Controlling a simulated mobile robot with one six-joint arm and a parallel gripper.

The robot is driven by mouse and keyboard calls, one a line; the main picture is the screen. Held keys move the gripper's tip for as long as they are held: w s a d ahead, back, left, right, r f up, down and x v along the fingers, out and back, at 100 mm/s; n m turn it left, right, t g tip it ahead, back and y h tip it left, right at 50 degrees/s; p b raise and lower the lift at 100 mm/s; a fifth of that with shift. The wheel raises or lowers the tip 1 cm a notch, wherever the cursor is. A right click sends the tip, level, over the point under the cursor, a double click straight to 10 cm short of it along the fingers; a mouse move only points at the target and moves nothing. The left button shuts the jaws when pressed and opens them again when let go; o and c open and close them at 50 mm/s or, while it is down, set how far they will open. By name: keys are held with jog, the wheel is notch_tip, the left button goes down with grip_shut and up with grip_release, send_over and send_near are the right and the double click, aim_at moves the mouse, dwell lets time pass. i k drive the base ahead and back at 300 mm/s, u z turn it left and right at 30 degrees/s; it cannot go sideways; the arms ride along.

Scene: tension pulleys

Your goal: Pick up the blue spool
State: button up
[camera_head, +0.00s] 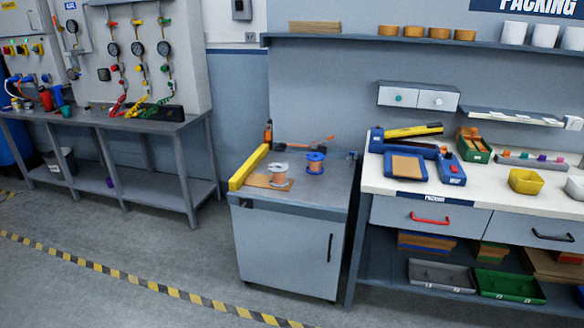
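The blue spool (315,163) stands on the grey top of a low cabinet (330,190) in the middle of the view. It has blue flanges and a copper-coloured winding. A second spool (278,173), with pale grey flanges and a similar winding, stands to its left on a brown board. A small gap separates the two spools. My gripper is not in view.
A yellow bar (249,168) lies along the cabinet's left edge. An orange-handled tool (318,143) and an orange-and-black item (268,132) are behind the spools. A white packing bench (480,190) stands close on the right. Open floor (150,250) lies left and in front.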

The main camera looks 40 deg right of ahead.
aim_at(315, 159)
jog(key=u, duration=0.05)
jog(key=i, duration=0.95)
jog(key=u, duration=0.15)
jog(key=k, duration=0.9)
jog(key=z, duration=0.15)
jog(key=i, duration=0.75)
